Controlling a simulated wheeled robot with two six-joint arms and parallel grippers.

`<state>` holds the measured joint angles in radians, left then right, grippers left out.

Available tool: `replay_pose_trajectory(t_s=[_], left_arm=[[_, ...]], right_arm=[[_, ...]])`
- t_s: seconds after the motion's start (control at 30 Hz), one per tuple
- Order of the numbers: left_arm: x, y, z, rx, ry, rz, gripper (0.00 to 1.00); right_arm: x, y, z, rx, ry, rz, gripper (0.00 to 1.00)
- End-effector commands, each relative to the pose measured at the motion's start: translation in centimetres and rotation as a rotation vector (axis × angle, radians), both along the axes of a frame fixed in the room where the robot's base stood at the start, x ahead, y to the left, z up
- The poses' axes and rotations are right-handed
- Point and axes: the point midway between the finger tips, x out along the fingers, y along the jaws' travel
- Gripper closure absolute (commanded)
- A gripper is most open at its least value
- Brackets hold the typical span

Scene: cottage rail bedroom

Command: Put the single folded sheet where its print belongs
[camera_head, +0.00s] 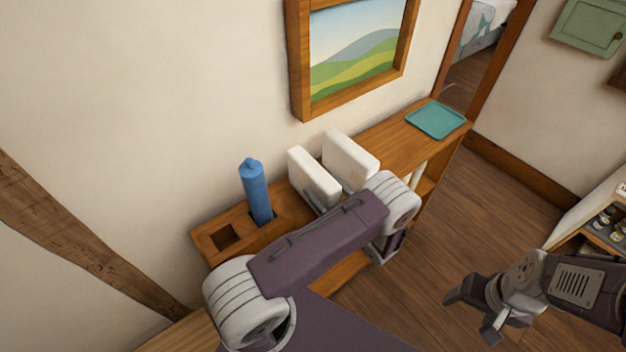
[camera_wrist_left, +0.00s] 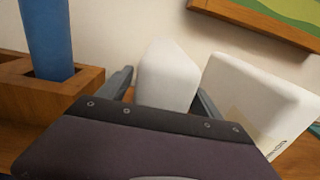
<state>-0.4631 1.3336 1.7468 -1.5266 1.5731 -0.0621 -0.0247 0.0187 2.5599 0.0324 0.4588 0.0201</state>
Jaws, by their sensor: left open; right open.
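Two white upright slabs stand side by side on the wooden shelf: a left one (camera_head: 314,176) and a right one (camera_head: 350,158). I cannot tell which is the single folded sheet. In the left wrist view, the left slab (camera_wrist_left: 166,76) rises between the two dark fingers of my open left gripper (camera_wrist_left: 163,95); whether they touch it is unclear. The right slab (camera_wrist_left: 258,100) is outside the fingers and bears small dark print low on its face. In the head view my arm hides most of that gripper. My right gripper (camera_head: 471,315) is open and empty over the floor.
A blue bottle (camera_head: 257,190) stands in a wooden holder (camera_head: 207,236) with an empty square hole, left of the slabs. A teal tray (camera_head: 436,119) lies at the shelf's far end, with bare shelf before it. A framed picture (camera_head: 299,75) hangs above.

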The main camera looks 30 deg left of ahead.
Motion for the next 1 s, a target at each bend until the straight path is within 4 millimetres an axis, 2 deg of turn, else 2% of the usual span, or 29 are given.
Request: replay_pose_trajectory(t_s=[0.1,0.33,0.6,1.0], left_arm=[[0.55,1.31,0.17,0.000,-0.001,0.001,0.25],[0.68,1.45,-0.05,0.000,-0.001,-0.001,0.25],[0.68,1.42,-0.02,0.000,-0.001,-0.001,1.00],[0.69,1.14,0.55,0.002,-0.004,0.001,1.00]], right_arm=[[-0.01,-0.01,0.77,0.000,0.000,0.000,0.29],[-0.01,0.00,0.61,0.000,0.000,0.000,0.29],[-0.01,0.00,0.61,0.000,0.000,0.000,0.29],[-0.01,0.00,0.83,0.000,0.000,0.000,0.29]])
